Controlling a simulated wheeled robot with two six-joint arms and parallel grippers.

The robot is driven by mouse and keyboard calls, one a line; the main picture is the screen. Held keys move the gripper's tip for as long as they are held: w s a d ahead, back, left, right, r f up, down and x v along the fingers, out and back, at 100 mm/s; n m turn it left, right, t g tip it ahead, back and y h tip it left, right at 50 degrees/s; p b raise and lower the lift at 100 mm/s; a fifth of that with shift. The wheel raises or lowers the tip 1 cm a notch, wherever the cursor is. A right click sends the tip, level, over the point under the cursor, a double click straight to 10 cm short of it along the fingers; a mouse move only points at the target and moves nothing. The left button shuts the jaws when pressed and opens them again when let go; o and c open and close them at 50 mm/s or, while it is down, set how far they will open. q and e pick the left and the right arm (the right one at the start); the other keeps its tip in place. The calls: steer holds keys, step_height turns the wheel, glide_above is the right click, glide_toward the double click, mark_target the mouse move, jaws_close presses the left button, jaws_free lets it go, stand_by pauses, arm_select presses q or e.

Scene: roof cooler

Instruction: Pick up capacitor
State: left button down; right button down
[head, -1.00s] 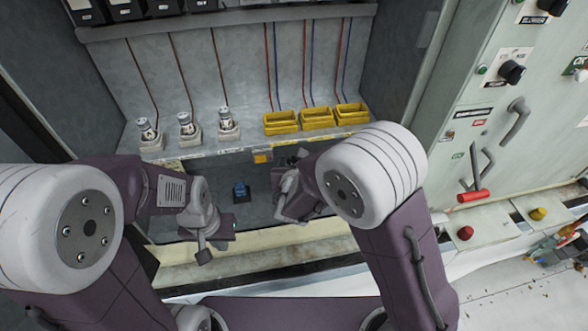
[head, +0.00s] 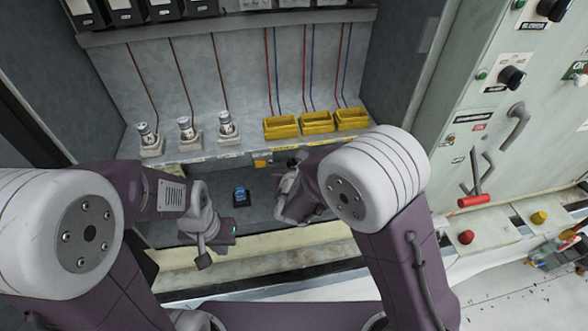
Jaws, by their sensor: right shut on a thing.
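My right gripper (head: 287,187) is inside the cabinet's lower recess, right of a small blue part in a dark base (head: 241,194). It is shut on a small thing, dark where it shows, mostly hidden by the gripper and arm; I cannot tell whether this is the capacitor. The blue part stands on the recess floor, apart from both grippers. My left gripper (head: 207,243) hangs at the recess's front edge, left of the blue part; its jaws are not clear.
Three silver cylinders in white sockets (head: 187,132) stand on the shelf at left. Three yellow bins (head: 317,122) stand at right. A panel with a red-handled lever (head: 474,201) is on the right. The recess floor around the blue part is clear.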

step_height(320, 180, up, 3)
steer(key=shift+f, duration=0.1)
steer(key=s+b, duration=0.6)
steer(key=s, duration=1.2)
steer(key=shift+b, duration=0.3)
